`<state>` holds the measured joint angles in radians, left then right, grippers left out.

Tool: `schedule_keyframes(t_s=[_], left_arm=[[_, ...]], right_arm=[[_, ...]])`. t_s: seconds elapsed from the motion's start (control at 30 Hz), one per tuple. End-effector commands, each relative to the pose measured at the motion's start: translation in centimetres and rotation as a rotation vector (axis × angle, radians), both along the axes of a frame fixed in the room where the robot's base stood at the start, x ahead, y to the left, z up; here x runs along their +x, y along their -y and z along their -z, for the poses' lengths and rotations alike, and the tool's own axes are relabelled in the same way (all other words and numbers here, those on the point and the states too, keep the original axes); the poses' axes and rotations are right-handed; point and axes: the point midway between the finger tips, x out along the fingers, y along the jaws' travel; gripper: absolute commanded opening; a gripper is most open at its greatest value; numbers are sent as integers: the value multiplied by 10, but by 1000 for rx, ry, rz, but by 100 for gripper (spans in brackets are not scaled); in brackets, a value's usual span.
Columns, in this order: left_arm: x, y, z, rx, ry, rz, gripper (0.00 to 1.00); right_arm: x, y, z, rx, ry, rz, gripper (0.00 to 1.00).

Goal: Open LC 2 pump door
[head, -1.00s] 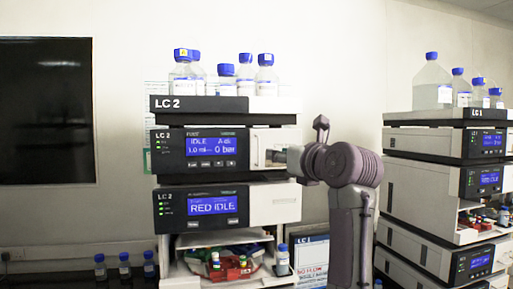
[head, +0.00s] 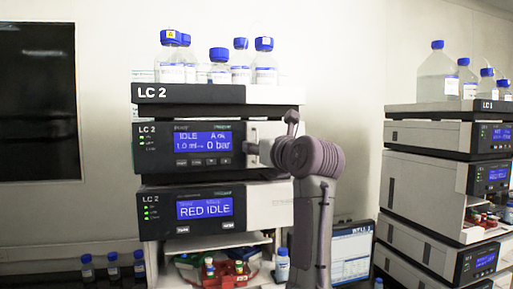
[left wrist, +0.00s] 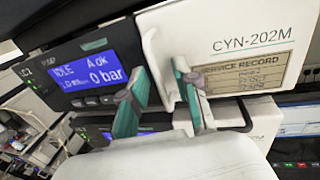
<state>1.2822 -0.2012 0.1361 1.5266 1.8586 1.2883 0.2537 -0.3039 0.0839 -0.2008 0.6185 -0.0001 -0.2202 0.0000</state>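The LC 2 pump module (head: 195,147) has a dark front with a blue screen reading IDLE, 0 bar. Its pale door, right of the screen, is mostly hidden by my arm in the head view. In the left wrist view the door (left wrist: 235,45) bears the text CYN-202M and a service record label. My left gripper (head: 258,150) is at the door's left side. In the left wrist view its teal fingers (left wrist: 160,100) stand apart, across the door's left edge beside the screen panel. I cannot tell whether they touch it. My right gripper is not in view.
Blue-capped bottles (head: 219,66) stand on top of the LC 2 stack. A second module (head: 190,209) reading RED IDLE sits below the pump. The LC 1 stack (head: 425,190) stands at right, with a monitor (head: 351,255) between the stacks.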

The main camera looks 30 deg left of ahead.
Motion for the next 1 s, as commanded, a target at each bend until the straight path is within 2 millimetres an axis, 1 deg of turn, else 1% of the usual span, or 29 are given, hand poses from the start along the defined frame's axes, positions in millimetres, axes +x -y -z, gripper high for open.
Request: schedule_keyframes(t_s=[0.03, 0.13, 0.17, 0.47, 0.8, 1.0], left_arm=[[0, 0, 0, 0, 0, 0, 20], [0, 0, 0, 0, 0, 0, 3], [0, 0, 0, 0, 0, 0, 0], [0, 0, 0, 0, 0, 0, 0], [0, 0, 1, -2, -1, 0, 0], [-1, 0, 1, -3, -2, 0, 0]], right_arm=[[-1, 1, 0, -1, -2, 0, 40], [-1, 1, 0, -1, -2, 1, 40], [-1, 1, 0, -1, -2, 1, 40], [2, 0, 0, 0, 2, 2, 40], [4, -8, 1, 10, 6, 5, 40], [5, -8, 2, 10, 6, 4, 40]])
